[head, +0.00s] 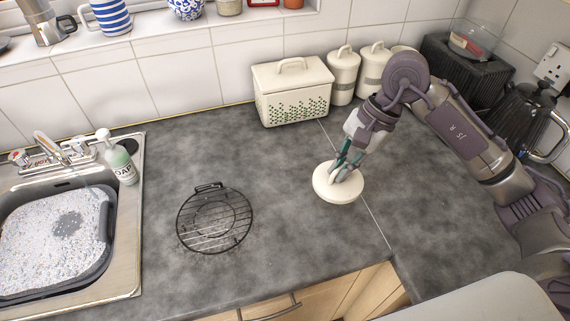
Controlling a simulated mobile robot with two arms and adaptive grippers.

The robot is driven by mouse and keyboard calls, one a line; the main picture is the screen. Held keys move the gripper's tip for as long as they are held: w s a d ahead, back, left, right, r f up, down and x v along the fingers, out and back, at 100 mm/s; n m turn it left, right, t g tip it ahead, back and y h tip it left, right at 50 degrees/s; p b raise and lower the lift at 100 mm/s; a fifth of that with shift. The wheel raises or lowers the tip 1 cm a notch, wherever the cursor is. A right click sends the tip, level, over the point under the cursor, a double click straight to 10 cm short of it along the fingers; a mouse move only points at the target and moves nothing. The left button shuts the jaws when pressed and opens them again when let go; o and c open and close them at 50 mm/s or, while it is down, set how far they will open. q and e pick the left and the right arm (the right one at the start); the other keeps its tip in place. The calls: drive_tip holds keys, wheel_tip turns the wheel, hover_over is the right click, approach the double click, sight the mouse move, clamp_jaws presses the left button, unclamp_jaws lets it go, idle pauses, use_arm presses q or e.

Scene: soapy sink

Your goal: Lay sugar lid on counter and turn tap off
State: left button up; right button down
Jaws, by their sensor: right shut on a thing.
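The sugar lid (338,190) is a round cream disc over the grey counter, right of the wire rack. My right gripper (344,174) is shut on the lid from above; its fingers hide the lid's knob. I cannot tell whether the lid touches the counter. The tap (52,147) stands at the back of the sink, with handles at both sides; whether water runs is too small to tell. My left gripper is not in view.
A black wire rack (215,218) lies on the counter (290,235). The steel sink (128,220) holds a grey basin (103,258) of suds. A soap bottle (121,164) stands beside the tap. A bread bin (292,92), canisters (343,76), toaster (470,75) and kettle (520,118) line the back.

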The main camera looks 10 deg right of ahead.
sight(321, 169)
drive_tip(key=w+a+f, duration=0.1)
drive_tip(key=w+a+p, duration=0.1)
drive_tip(key=w+a, duration=0.1)
drive_tip(key=shift+f, duration=0.4)
drive_tip(key=w+a+f+p, duration=0.1)
drive_tip(key=w+a+f, duration=0.1)
drive_tip(key=w+f, duration=0.1)
drive_tip(key=w+a+f+p, duration=0.1)
drive_tip(key=w+a, duration=0.1)
drive_tip(key=shift+w+f+p, duration=0.15)
drive_tip(key=shift+f+p, duration=0.05)
drive_tip(key=shift+p, duration=0.15)
drive_tip(key=shift+f, duration=0.3)
wheel_tip(321, 169, down, 2)
drive_tip(key=shift+f+p, duration=0.2)
drive_tip(key=shift+p, duration=0.7)
drive_tip(key=shift+f, duration=0.65)
drive_tip(key=c, duration=1.7)
unclamp_jaws()
drive_tip(key=shift+f, duration=0.1)
drive_tip(key=o, duration=0.4)
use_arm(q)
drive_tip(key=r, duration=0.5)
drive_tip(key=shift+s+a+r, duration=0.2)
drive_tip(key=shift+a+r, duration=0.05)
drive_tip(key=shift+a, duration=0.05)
use_arm(e)
drive_tip(key=shift+o, duration=0.2)
